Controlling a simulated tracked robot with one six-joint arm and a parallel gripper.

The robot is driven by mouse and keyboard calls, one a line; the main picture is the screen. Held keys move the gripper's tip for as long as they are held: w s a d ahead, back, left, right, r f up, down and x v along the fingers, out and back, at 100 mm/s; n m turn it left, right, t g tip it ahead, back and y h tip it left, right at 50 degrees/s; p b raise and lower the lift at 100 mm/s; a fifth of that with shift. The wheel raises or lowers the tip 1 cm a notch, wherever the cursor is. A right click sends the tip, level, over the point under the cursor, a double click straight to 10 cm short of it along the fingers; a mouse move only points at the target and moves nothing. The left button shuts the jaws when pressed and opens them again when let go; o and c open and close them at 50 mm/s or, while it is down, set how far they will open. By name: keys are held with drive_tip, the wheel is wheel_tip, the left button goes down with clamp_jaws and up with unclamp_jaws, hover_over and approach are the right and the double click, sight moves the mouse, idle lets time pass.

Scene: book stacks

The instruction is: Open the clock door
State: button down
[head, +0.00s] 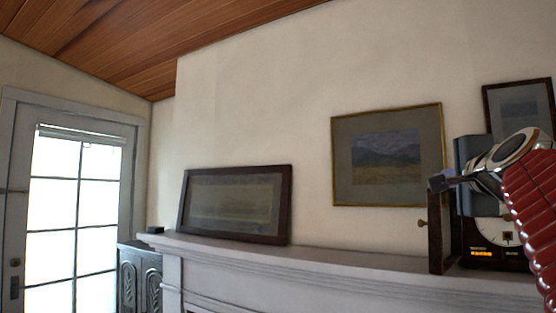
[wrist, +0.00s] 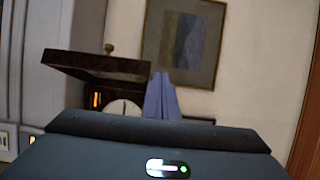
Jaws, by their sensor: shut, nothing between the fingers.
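The clock (head: 492,232) stands on the mantel at the right, with a pale round face in a dark case. Its dark wooden door (head: 435,240) stands swung out from the case, with a brass knob (head: 422,223) on its left side. In the wrist view the picture is turned; the door (wrist: 95,66) spans the upper left, with the clock face (wrist: 120,108) below it. My gripper (head: 434,184) is shut and empty, at the door's upper end; its fingers (wrist: 161,95) show beside the door's edge. I cannot tell whether they touch it. My arm hides part of the clock.
The grey mantel (head: 330,262) runs below the clock, with clear room to its left. A dark framed picture (head: 235,205) leans on the mantel further left. A gold-framed picture (head: 388,155) hangs behind the door. A glazed door (head: 75,200) is at far left.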

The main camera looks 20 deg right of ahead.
drive_tip(key=shift+r, duration=2.85)
drive_tip(key=w+a+f+n+g+y, duration=0.1)
drive_tip(key=a+f+n+g+y, duration=0.15)
drive_tip(key=a+f+n, duration=0.7)
drive_tip(key=w+a+f+n+g+y, duration=0.15)
drive_tip(key=a+f+y, duration=0.25)
drive_tip(key=a+f, duration=1.2)
drive_tip(key=s+a+f+n+g, duration=0.2)
drive_tip(key=s+a+f+n, duration=0.1)
drive_tip(key=f, duration=0.8)
drive_tip(key=s+a+f+n+g+y, duration=0.1)
drive_tip(key=s+a+f+n+g, duration=0.1)
drive_tip(key=s+f+n, duration=0.3)
drive_tip(key=s+a+f+n+g, duration=0.2)
drive_tip(key=s+f, duration=0.6)
drive_tip(key=f, duration=0.8)
drive_tip(key=shift+s+a+f+n+g, duration=0.3)
drive_tip(key=shift+a+f+n, duration=0.1)
drive_tip(key=shift+a+n, duration=0.7)
drive_tip(key=shift+d, duration=0.15)
